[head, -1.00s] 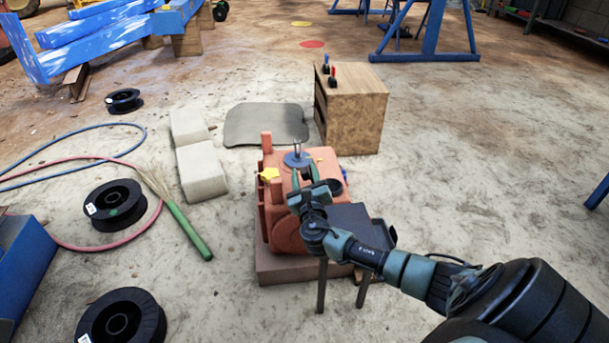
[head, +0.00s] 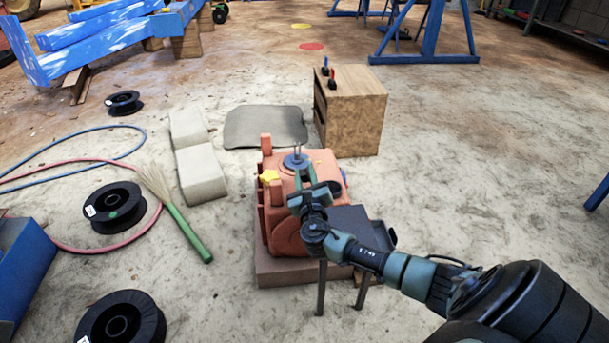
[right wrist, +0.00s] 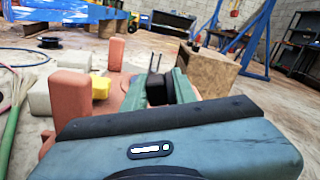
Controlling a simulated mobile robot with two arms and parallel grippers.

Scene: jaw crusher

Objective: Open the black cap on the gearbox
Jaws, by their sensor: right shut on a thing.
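The orange-red gearbox (head: 287,238) stands on a low brown base in the middle of the head view. A dark grey-black round cap (head: 295,161) with two thin upright prongs sits on its top. My right gripper (head: 304,172) reaches over the gearbox from the lower right, its green fingers closed at the cap. In the right wrist view, the black part of the cap (right wrist: 158,88) shows between the fingers, with the prongs rising above it. The fingers hide part of the cap, and I cannot tell whether it is lifted. My left gripper is not in view.
A yellow piece (head: 269,176) sits at the gearbox's left edge. A wooden cabinet (head: 354,118) stands behind it. Pale blocks (head: 201,173), a green-handled broom (head: 188,232) and black spools (head: 114,207) lie to the left. The floor at right is mostly clear.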

